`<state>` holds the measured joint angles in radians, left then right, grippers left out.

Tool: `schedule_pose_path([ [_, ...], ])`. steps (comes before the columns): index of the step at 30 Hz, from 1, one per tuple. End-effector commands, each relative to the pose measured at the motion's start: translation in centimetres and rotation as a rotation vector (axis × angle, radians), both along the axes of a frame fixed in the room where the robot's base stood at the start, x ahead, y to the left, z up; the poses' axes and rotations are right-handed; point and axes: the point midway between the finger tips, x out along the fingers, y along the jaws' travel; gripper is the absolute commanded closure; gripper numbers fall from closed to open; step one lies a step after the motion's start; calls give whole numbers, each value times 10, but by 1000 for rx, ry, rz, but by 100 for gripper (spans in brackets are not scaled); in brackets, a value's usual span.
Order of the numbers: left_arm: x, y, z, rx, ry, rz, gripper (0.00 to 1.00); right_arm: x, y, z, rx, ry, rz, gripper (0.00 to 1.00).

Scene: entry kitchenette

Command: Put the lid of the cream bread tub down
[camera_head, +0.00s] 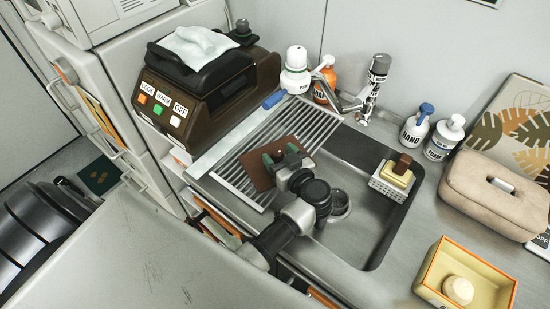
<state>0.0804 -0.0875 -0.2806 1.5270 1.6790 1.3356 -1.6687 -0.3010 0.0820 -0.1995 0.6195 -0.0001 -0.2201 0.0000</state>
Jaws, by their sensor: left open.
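A beige, rounded tub (478,209) stands on the counter at the right. Its top, with a slotted handle, looks closed down on it. In front of it, an open cream box (433,270) with an orange rim holds a pale round roll (459,290); the picture cuts its lower edge. I cannot tell for sure which one is the bread tub. My left gripper (281,156) is open over the drying rack, left of both and well apart from them. A flat brown sheet (258,177) lies under its fingers on the rack. My right gripper is out of view.
The sink (375,231) lies between my gripper and the tubs, with a sponge basket (391,188) inside. A leaf-patterned panel (520,115) leans behind the beige tub. A brown appliance (205,105) is at left.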

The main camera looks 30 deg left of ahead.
Motion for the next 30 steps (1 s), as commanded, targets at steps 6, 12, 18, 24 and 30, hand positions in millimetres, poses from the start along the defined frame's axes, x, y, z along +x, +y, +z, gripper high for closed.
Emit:
schedule_pose_path([
  [6, 0, 0, 1, -1, 0, -2, 36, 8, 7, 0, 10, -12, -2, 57],
  [12, 0, 0, 0, -1, 0, -2, 63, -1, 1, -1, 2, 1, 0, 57],
  [18, 0, 0, 0, -2, 1, -1, 89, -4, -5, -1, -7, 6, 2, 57],
  [24, 0, 0, -1, -3, 3, 0, 89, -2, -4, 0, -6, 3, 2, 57],
  [30, 0, 0, 10, -2, 4, 0, 89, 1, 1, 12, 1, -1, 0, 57],
])
